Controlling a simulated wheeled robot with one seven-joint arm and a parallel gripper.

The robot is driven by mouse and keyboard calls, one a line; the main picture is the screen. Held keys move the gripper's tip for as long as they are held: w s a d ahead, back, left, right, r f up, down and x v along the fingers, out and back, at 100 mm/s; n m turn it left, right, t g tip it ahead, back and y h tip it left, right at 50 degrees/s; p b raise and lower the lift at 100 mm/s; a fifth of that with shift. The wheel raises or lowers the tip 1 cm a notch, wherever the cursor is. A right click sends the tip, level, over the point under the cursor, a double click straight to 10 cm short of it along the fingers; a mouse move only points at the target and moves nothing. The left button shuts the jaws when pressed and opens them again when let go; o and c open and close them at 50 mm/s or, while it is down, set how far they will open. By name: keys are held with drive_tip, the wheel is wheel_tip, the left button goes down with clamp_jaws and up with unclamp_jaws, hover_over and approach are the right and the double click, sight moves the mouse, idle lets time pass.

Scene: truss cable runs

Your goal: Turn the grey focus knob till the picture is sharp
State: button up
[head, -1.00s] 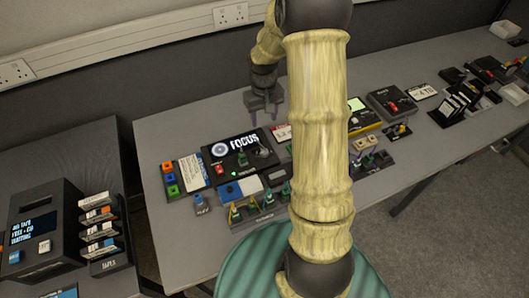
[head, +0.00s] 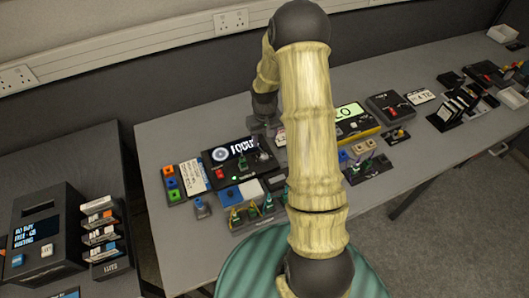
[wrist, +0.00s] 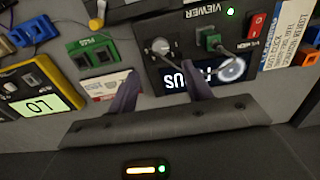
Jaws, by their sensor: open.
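The viewer (head: 222,182) is a black box on the table with a lit screen, a red switch and a green plug; it also shows upside down in the wrist view (wrist: 190,15). The grey focus knob (wrist: 160,48) sits on its face beside the green plug (wrist: 209,38). The screen (wrist: 178,76) shows a ring and white lettering, partly hidden by a finger; I cannot tell how sharp it is. My gripper (wrist: 160,68) is open and empty, with its fingertips just short of the knob, one toward each side. In the head view my arm partly hides the gripper.
A yellow-framed meter (wrist: 40,98) and a green block (wrist: 92,52) stand beside the viewer. A small label plate (wrist: 107,86) lies near one finger. A rack of coloured plugs (head: 258,212) stands at the table's front. The table behind the viewer is clear.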

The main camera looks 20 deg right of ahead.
sight(264, 156)
wheel_tip(264, 156, down, 10)
drive_tip(key=shift+r+p, duration=0.2)
drive_tip(key=shift+p, duration=0.7)
drive_tip(key=shift+c, duration=0.2)
drive_tip(key=c, duration=0.9)
